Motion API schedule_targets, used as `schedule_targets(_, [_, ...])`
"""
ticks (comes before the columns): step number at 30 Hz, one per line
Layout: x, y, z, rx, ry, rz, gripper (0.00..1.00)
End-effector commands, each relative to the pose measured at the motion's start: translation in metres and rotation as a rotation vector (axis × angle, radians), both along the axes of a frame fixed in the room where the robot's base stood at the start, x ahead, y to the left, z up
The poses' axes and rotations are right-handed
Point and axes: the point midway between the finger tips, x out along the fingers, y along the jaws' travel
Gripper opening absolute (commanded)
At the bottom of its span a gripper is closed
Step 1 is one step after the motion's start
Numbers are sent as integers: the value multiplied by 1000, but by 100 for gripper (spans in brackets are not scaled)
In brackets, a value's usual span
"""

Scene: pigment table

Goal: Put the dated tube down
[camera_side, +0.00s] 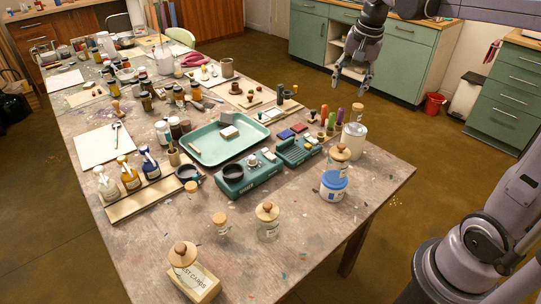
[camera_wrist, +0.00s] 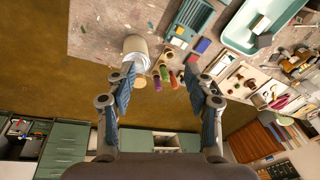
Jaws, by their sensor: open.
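Several small coloured tubes stand close together near the table's right edge, among them a magenta tube (camera_side: 340,115) and a green tube (camera_side: 331,121). No date can be read on any of them, so I cannot tell which is the dated tube. In the wrist view the tubes (camera_wrist: 173,82) show between my fingers, farther off. My gripper (camera_side: 352,82) is open and empty, raised well clear of the tubes. Its two fingers are spread apart in the wrist view (camera_wrist: 160,78).
A white jar (camera_side: 353,139) stands just right of the tubes. A teal slotted rack (camera_side: 297,151), a teal scale (camera_side: 247,176) and a teal tray (camera_side: 204,157) lie to the left. Corked jars, such as one (camera_side: 268,223), stand near the front. The table's right corner is clear.

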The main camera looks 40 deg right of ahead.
Motion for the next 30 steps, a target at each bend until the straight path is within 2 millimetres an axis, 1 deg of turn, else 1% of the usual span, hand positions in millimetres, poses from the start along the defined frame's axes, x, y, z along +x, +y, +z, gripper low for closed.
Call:
schedule_targets(1, [-10,18,-2,-23,-24,89,53])
schedule_targets(6, [-38,65,-16,-112,-109,378,53])
schedule_targets(8, [-49,80,-23,-147,-138,480,53])
schedule_targets(12, [-75,111,-43,-232,-208,707,53])
schedule_targets(15, [-92,129,-58,-292,-253,847,53])
schedule_targets(18, [-103,140,-71,-341,-288,952,53])
schedule_targets(21, [-111,147,-80,-375,-310,1021,53])
schedule_targets(24, [-114,150,-84,-390,-320,1052,53])
schedule_targets(30, [-114,151,-84,-395,-323,1059,53])
